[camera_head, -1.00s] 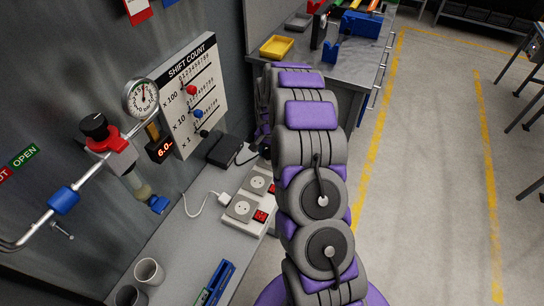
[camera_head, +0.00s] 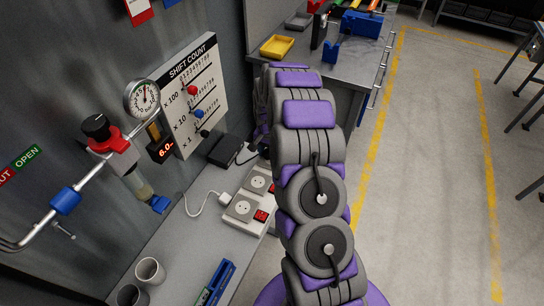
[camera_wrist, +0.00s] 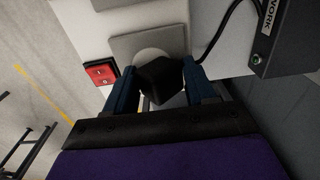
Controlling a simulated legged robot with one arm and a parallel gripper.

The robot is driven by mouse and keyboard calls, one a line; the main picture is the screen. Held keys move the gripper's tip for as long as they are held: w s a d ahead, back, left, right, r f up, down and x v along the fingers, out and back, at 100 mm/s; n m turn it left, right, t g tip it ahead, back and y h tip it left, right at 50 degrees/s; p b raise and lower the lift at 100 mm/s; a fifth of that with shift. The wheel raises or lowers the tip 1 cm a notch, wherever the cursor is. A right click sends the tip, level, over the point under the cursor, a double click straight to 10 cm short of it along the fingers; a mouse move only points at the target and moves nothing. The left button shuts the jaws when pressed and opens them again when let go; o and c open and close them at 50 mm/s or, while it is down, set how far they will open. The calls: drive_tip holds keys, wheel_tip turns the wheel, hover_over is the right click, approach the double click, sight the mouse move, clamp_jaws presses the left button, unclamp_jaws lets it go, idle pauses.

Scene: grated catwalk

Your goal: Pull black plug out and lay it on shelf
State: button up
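The black plug (camera_wrist: 163,82) shows in the wrist view in front of the pale round recess of a grey socket plate (camera_wrist: 128,46). It covers part of the recess, and I cannot tell how deep it sits. My gripper (camera_wrist: 162,84) has its two dark blue fingers on either side of the plug, close to its edges. I cannot tell whether they press on it. In the head view my arm hides the plug and most of the gripper. The grey shelf (camera_head: 188,240) runs along the wall there, with the white socket strip (camera_head: 235,222) on it.
A red switch (camera_wrist: 101,73) lies left of the plug in the wrist view. A dark box (camera_wrist: 290,40) and black cable (camera_wrist: 217,38) lie to its right. On the shelf are a white plug (camera_head: 222,198), grey cups (camera_head: 149,271) and a blue holder (camera_head: 216,284). The shelf between them is clear.

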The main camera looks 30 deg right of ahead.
sight(269, 150)
drive_tip(key=shift+s+a+f, duration=0.1)
drive_tip(key=shift+s+f, duration=0.05)
drive_tip(key=shift+f, duration=0.1)
drive_tip(key=c, duration=0.7)
drive_tip(key=shift+r, duration=0.15)
clamp_jaws()
drive_tip(key=shift+r+p, duration=0.4)
drive_tip(key=shift+r, duration=0.65)
drive_tip(key=shift+w+r+p, duration=0.2)
drive_tip(key=shift+r+p, duration=0.4)
drive_tip(key=shift+r, duration=1.35)
